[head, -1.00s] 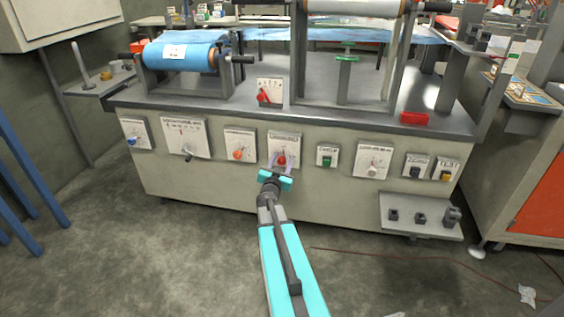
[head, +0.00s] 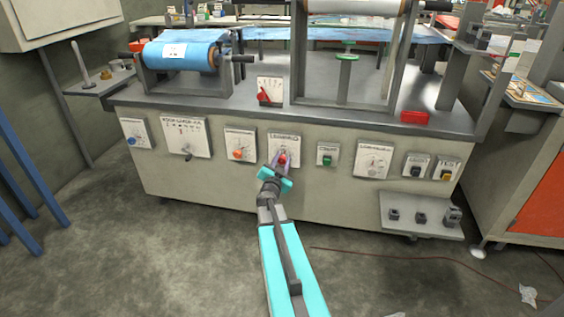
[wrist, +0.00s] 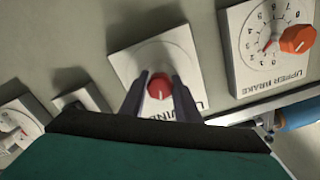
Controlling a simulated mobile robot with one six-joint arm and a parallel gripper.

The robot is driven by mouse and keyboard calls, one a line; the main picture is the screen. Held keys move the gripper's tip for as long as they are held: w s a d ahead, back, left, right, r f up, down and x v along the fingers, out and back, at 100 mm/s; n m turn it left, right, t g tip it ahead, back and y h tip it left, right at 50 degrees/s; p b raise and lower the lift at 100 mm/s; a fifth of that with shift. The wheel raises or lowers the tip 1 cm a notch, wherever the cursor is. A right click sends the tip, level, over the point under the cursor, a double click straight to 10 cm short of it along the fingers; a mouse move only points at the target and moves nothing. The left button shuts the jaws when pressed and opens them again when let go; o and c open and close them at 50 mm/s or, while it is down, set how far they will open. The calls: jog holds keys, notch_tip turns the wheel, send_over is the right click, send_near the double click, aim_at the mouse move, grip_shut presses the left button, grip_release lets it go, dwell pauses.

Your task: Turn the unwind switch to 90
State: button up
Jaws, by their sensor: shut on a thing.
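The unwind switch is a red knob (wrist: 159,86) on a white plate (wrist: 183,50) lettered "UNWIND", partly hidden. In the wrist view the plate appears tilted and upside down. In the head view the red knob (head: 282,159) sits on its plate (head: 285,142) at the middle of the machine's front panel. My gripper (wrist: 160,88) is shut on the red knob, with one grey finger on each side of it. In the head view my gripper (head: 281,162) reaches the knob from below, its wrist rolled. The knob's pointer and the scale marks cannot be read.
The upper brake dial with its orange knob (head: 238,154) is left of the unwind switch. A green button (head: 327,160) is close on the right. A grey shelf (head: 420,227) juts out at lower right. The floor in front is mostly clear.

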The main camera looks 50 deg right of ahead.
jog(key=m+b, duration=0.1)
jog(key=m, duration=0.2)
jog(key=shift+f+m, duration=0.1)
jog(key=shift+m, duration=0.3)
jog(key=m+b, duration=0.2)
jog(key=m, duration=0.1)
jog(key=shift+m, duration=0.3)
jog(key=m+b, duration=0.2)
jog(key=m, duration=0.2)
jog(key=shift+f, duration=0.1)
jog(key=shift+m+b, duration=1)
jog(key=shift+m, duration=0.7)
jog(key=o, duration=1)
jog(key=shift+o, duration=0.2)
jog(key=shift+s+a, duration=0.1)
